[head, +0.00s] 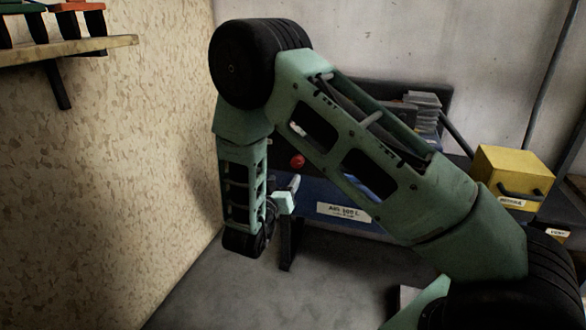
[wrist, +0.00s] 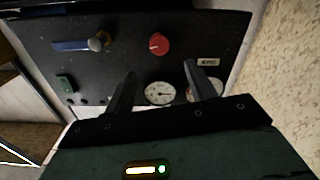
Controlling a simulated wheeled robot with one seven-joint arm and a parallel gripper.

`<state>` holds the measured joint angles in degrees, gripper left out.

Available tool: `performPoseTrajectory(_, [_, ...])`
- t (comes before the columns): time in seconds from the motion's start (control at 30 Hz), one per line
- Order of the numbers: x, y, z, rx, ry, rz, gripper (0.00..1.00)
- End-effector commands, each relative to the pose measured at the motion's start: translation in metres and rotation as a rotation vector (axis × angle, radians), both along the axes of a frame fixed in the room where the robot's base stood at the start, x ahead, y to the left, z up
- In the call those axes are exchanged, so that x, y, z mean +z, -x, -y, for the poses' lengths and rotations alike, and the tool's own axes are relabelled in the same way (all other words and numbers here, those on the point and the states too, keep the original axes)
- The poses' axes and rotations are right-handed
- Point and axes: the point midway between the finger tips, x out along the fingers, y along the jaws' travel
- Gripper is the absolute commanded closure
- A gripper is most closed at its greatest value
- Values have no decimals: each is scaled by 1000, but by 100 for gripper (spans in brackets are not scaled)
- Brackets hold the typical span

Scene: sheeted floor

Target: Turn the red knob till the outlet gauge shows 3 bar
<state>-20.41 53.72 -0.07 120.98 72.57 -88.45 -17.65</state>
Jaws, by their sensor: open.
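The red knob (wrist: 158,44) sits on a dark panel (wrist: 200,28) in the wrist view. A small red round part, likely the same knob (head: 297,161), shows beyond my arm in the head view. A white round gauge (wrist: 159,93) lies below the knob, between my fingers; its reading is too small to tell. A second gauge (wrist: 191,92) is partly hidden behind my right finger, and I cannot tell which is the outlet gauge. My gripper (wrist: 160,71) is open and empty, its fingertips apart on either side below the knob in the picture, not closed around it.
A valve with a blue lever (wrist: 72,45) and a green part (wrist: 65,83) are on the panel's left. A blue body labelled with air (head: 318,197) stands behind my arm. A yellow box (head: 512,172) is at right; a wooden shelf (head: 60,50) juts out upper left.

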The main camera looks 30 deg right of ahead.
Motion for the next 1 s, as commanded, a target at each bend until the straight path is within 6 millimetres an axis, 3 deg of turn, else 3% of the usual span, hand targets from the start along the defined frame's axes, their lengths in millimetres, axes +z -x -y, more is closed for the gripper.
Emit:
performPoseTrajectory(0.4, [-1, -49, 64, -1, 0, 2, 45])
performPoseTrajectory(0.6, [0, -60, 77, 1, 0, 0, 45])
performPoseTrajectory(0.93, [0, -62, 79, 2, 0, 0, 45])
performPoseTrajectory(1.0, [0, -62, 79, 2, 0, 0, 64])
